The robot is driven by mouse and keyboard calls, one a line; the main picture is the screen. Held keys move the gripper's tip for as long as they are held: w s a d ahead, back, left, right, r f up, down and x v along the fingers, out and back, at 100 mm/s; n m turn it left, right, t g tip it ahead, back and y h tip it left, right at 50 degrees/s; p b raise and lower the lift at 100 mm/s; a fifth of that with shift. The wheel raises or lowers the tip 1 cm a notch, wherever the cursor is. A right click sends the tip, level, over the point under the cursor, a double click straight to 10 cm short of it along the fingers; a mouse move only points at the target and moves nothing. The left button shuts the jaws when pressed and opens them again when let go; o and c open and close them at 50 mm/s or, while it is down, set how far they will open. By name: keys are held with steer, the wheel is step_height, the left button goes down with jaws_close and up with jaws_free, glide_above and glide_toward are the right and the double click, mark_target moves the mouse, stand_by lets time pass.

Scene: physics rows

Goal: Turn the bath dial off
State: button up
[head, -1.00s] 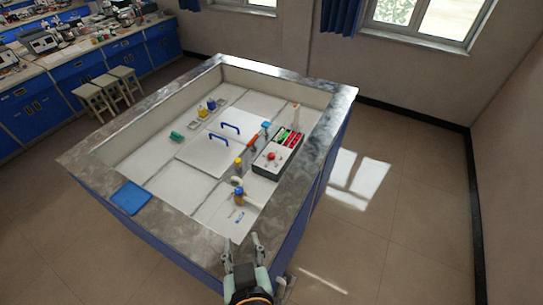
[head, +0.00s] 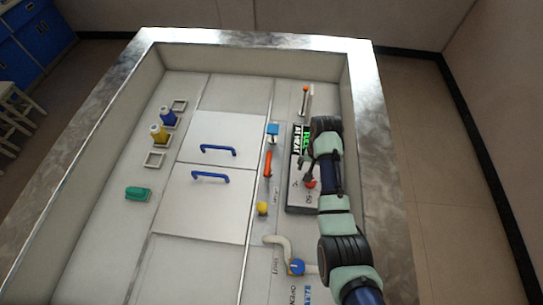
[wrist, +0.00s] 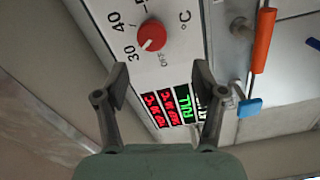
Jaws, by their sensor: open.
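The bath dial (head: 311,183) is a round red knob on a white control panel with a dark edge. In the wrist view the red dial (wrist: 152,36) sits beside printed 30, 40 and °C marks. A small white mark shows on the knob, towards its lower left. My gripper (head: 307,167) is over the panel, close to the dial. In the wrist view my gripper (wrist: 160,78) has its two fingers spread and nothing between them. The dial lies beyond the fingertips, and I see no contact. The arm covers the panel's right part in the head view.
A lit display (wrist: 172,108) with red lines and a green FULL line is beside the dial. An orange handle (head: 268,163), blue tap (head: 272,129) and yellow knob (head: 262,208) stand left of the panel. A blue-topped valve (head: 296,266) is nearer. White lids (head: 205,200) have blue handles.

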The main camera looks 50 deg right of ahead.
steer(key=shift+s+d+f, duration=0.1)
steer(key=shift+f, duration=0.05)
steer(key=shift+s+f, duration=0.15)
steer(key=shift+s, duration=0.2)
steer(key=f, duration=0.4)
steer(key=f+b, duration=0.1)
steer(key=f, duration=0.1)
steer(key=shift+s+a+f, duration=0.2)
steer(key=shift+s+f, duration=0.1)
steer(key=shift+f, duration=0.5)
steer(key=shift+w, duration=0.1)
steer(key=c, duration=1.1)
steer(key=shift+c, duration=0.2)
